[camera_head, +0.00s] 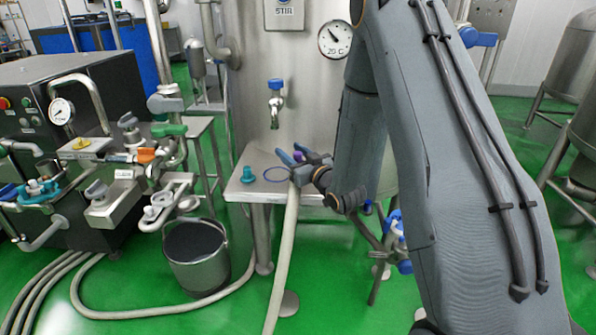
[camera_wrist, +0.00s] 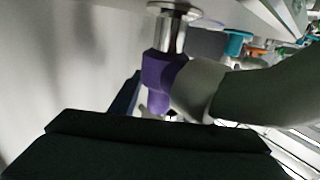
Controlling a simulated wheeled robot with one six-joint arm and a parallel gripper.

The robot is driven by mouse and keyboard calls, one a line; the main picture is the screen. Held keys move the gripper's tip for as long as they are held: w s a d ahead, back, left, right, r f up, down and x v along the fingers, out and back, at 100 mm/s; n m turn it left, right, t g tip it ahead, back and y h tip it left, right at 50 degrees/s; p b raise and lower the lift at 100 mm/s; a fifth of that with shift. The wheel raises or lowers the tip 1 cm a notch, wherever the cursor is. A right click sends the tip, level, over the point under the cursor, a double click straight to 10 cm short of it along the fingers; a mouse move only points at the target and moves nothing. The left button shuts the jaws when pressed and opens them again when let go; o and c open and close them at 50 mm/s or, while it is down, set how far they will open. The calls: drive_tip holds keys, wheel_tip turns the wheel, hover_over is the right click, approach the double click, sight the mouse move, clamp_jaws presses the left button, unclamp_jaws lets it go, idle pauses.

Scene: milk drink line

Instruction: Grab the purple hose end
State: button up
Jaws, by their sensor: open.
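The purple hose end (camera_wrist: 157,84) shows in the wrist view as a purple fitting with a metal pipe (camera_wrist: 171,35) on one side and a pale grey hose (camera_wrist: 250,96) on the other. In the head view only a small purple patch of it (camera_head: 298,156) shows between parts of my gripper (camera_head: 291,154). The pale hose (camera_head: 284,250) hangs from there to the floor. My gripper is open beside the small steel table. In the wrist view a dark finger crosses the bottom and partly hides the purple end. I cannot tell whether the fingers touch it.
A steel tank with a blue-handled tap (camera_head: 275,100) stands behind. A bucket (camera_head: 196,255) and hoses lie on the green floor. A machine with valves stands at left.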

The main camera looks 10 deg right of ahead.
drive_tip(key=shift+w, duration=0.15)
clamp_jaws()
drive_tip(key=shift+r, duration=0.1)
